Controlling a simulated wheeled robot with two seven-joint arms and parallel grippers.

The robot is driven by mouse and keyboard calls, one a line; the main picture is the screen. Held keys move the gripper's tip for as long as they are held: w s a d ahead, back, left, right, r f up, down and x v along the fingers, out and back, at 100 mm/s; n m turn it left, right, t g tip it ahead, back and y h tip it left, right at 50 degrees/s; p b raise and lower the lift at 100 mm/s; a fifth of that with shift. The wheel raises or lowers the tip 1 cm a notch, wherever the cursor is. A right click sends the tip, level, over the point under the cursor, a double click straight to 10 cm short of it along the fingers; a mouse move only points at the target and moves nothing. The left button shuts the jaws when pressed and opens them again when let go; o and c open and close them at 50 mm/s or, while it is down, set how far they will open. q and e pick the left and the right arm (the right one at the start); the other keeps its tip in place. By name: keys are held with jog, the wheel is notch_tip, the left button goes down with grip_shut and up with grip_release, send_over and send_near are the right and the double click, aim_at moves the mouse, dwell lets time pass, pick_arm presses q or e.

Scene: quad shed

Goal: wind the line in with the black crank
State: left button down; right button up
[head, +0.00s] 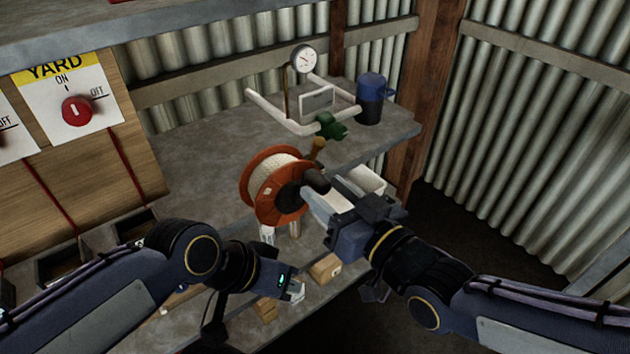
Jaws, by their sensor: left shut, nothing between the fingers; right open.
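An orange reel (253,182) wound with white line (270,172) stands at the front edge of the grey bench. The black crank (316,181) sticks out from the reel's right side, toward my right gripper. My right gripper (326,192) is open, with its pale fingers close to the crank's end, one on the near side and one on the far side. I cannot tell whether they touch it. My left gripper (297,291) is shut and empty, below and in front of the reel. The far side of the reel is hidden.
A gauge (304,59) on white pipes with a green handle (331,126) and a blue mug (370,98) stand behind the reel. A board with a red switch (76,111) leans at left. Wooden blocks (325,268) lie below near my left gripper.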

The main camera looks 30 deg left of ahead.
aim_at(314, 180)
jog(key=shift+x, duration=2.2)
jog(key=shift+d, duration=0.1)
grip_shut()
